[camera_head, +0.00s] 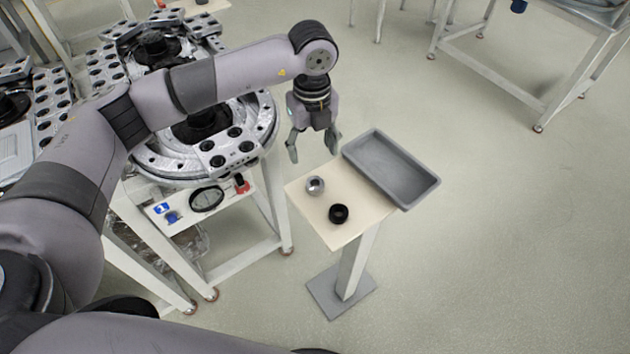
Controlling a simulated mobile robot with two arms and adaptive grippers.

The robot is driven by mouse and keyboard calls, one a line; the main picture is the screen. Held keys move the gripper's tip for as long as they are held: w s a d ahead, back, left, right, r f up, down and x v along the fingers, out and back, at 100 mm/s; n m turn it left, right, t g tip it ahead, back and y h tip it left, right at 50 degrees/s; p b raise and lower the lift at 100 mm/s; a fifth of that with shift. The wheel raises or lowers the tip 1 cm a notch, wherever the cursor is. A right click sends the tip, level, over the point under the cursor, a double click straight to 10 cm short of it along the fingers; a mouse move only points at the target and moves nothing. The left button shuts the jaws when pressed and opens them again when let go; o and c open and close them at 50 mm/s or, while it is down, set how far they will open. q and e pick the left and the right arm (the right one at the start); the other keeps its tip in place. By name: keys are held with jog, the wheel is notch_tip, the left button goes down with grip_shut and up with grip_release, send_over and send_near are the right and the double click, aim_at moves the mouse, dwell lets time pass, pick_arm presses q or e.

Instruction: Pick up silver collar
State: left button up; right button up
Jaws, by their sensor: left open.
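The silver collar (315,185) is a small shiny metal ring. It lies on the left part of a small cream-topped stand (310,210). My left gripper (313,150) points down with its fingers spread and nothing between them. It hangs above the back left edge of the stand, behind the silver collar and apart from it in the picture. My right gripper does not show.
A black ring (339,213) lies in front of the silver collar. A grey tray (391,168) sits at the stand's back right. A ring-shaped metal fixture (160,165) on a white frame table stands to the left.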

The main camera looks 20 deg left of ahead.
pick_arm(q)
jog(key=p, duration=0.1)
send_over(315, 183)
jog(key=f, duration=0.5)
jog(key=shift+w+a+f, duration=0.15)
jog(key=shift+w+a, duration=0.1)
jog(key=shift+a, duration=0.05)
jog(key=shift+s+d+f+p, duration=0.1)
jog(key=shift+f+p, duration=0.25)
jog(key=shift+f, duration=0.2)
jog(key=f, duration=0.1)
jog(key=f+p, duration=0.1)
jog(key=f, duration=0.1)
jog(key=shift+s+d+f, duration=0.15)
jog(key=shift+d+f, duration=0.05)
jog(key=shift+f, duration=0.5)
jog(key=c, duration=1.4)
